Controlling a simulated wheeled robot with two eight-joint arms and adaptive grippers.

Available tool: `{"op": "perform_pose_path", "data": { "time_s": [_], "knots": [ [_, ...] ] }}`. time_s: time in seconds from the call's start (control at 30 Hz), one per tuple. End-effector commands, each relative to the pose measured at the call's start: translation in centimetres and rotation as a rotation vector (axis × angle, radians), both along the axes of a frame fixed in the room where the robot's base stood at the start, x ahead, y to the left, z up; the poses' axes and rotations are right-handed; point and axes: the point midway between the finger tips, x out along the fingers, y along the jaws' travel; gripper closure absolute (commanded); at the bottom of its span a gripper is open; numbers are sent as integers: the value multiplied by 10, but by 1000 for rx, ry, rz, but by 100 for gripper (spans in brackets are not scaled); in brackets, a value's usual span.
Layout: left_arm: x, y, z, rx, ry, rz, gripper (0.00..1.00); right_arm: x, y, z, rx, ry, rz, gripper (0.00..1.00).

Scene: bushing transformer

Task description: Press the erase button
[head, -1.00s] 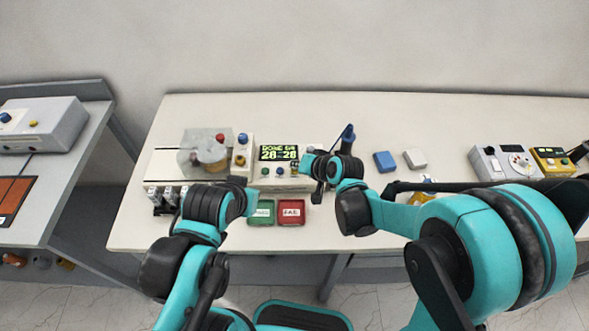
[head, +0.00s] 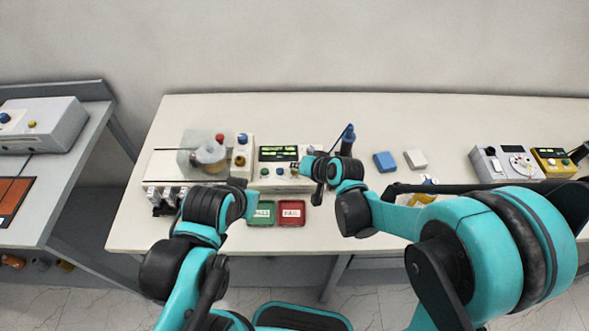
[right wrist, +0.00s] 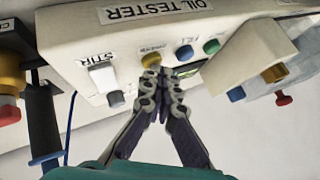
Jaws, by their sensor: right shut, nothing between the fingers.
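The oil tester (right wrist: 165,30) is a white box; in the right wrist view its panel carries a yellow button (right wrist: 151,60), a blue button (right wrist: 185,52) and a green button (right wrist: 211,46). The small label by the yellow button is too blurred to read surely. My right gripper (right wrist: 162,76) is shut and empty, its tips right at the yellow button; I cannot tell if they touch. In the head view the tester's display (head: 278,153) shows green bars or dashes. My left gripper (head: 238,183) is left of the tester's front, its fingers unclear.
A grey STIR switch (right wrist: 102,75) sits beside the yellow button. Green (head: 262,212) and red (head: 291,213) trays lie in front of the tester. A blue block (head: 384,161) and a white block (head: 415,159) are to the right.

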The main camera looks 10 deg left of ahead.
Motion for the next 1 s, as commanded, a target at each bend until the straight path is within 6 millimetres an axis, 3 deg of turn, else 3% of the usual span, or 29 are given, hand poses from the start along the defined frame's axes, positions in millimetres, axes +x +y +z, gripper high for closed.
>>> {"op": "perform_pose_path", "data": {
  "time_s": [0.27,0.67,1.0],
  "knots": [
    [0,0,12,0,0,0,100,0,0,16,0,0,0,100],
    [0,0,13,0,0,0,100,0,0,18,0,0,0,100],
    [0,0,37,0,0,0,100,0,0,49,0,0,0,100]
  ]
}}
